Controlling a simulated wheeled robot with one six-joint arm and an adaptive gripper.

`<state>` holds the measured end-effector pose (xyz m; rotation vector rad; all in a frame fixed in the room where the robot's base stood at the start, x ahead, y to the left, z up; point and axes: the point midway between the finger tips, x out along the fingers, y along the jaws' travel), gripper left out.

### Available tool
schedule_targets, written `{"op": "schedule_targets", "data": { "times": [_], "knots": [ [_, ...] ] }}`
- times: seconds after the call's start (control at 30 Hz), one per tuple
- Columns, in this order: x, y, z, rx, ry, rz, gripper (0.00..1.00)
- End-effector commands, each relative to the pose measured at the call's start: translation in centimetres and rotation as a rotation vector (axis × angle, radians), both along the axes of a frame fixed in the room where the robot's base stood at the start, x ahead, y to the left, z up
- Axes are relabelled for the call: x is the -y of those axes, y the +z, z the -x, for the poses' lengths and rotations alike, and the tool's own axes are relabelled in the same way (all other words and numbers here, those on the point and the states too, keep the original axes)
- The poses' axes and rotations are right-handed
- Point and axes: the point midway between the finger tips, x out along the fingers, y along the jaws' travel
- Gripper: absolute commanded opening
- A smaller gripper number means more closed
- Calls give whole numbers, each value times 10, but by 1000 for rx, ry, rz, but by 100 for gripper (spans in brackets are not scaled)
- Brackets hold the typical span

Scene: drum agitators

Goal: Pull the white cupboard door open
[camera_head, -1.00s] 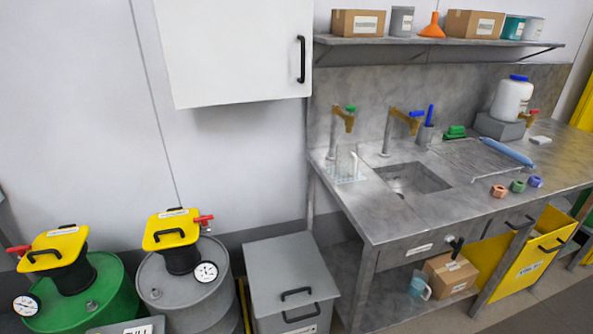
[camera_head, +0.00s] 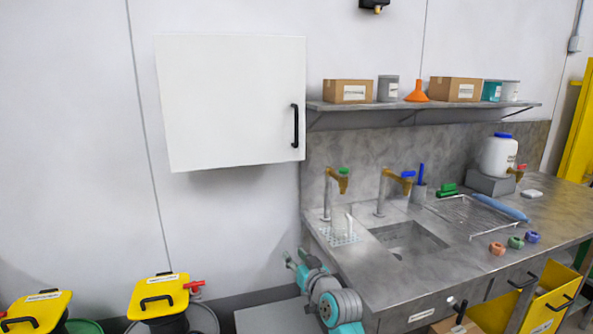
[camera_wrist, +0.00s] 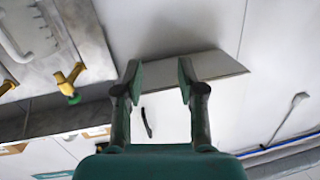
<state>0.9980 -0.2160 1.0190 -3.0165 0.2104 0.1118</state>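The white cupboard door (camera_head: 230,100) is shut on the wall in the head view, with a vertical black handle (camera_head: 295,125) near its right edge. In the wrist view the white cupboard door (camera_wrist: 171,118) appears upside down beyond my gripper (camera_wrist: 160,76). The black handle (camera_wrist: 146,122) shows between the fingers, nearer the left one. My gripper is open and empty, apart from the handle. In the head view my arm is low, below the cupboard and in front of the bench's left end.
A shelf (camera_head: 425,107) with boxes and an orange funnel lies right of the cupboard. Below it are brass taps (camera_head: 338,180) and a steel sink bench (camera_head: 375,270). Drums with yellow tops (camera_head: 159,296) stand lower left. The wall beneath the cupboard is clear.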

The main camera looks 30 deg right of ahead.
Motion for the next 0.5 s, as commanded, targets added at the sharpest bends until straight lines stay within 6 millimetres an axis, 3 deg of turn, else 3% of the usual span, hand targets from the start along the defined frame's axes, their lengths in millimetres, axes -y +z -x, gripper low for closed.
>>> {"op": "schedule_targets", "data": {
  "times": [0.03,0.2,0.5],
  "knots": [
    [11,24,-12,13,0,7,39],
    [41,92,-41,30,11,25,39],
    [88,226,-69,59,34,73,39]
  ]
}}
